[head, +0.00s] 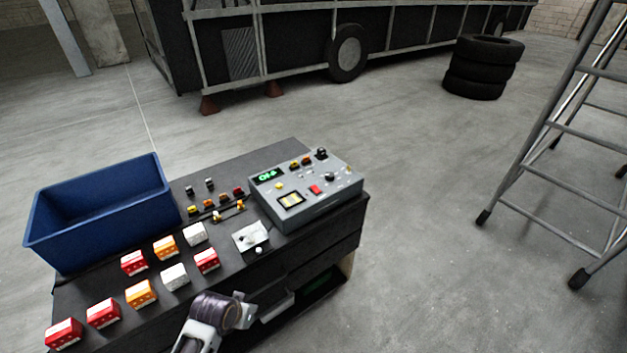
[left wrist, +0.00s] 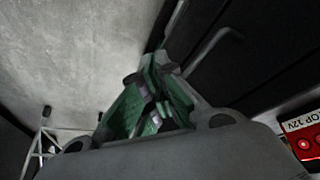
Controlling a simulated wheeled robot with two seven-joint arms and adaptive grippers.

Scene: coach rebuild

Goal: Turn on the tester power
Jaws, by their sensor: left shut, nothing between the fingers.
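The tester (head: 322,207) is a grey box at the back right of the black bench. Which control is the power switch cannot be read. My left gripper (head: 240,312) is low at the bench's front edge, apart from the tester and nearer the camera. In the left wrist view its fingers (left wrist: 155,70) are together and empty. My right gripper is not in view.
A blue bin (head: 100,212) stands at the bench's left. Several red, orange and white boxes (head: 141,293) lie in front of it. A small white switch plate (head: 251,236) and coloured lamps sit left of the tester. A ladder (head: 560,130) stands right; the floor between is clear.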

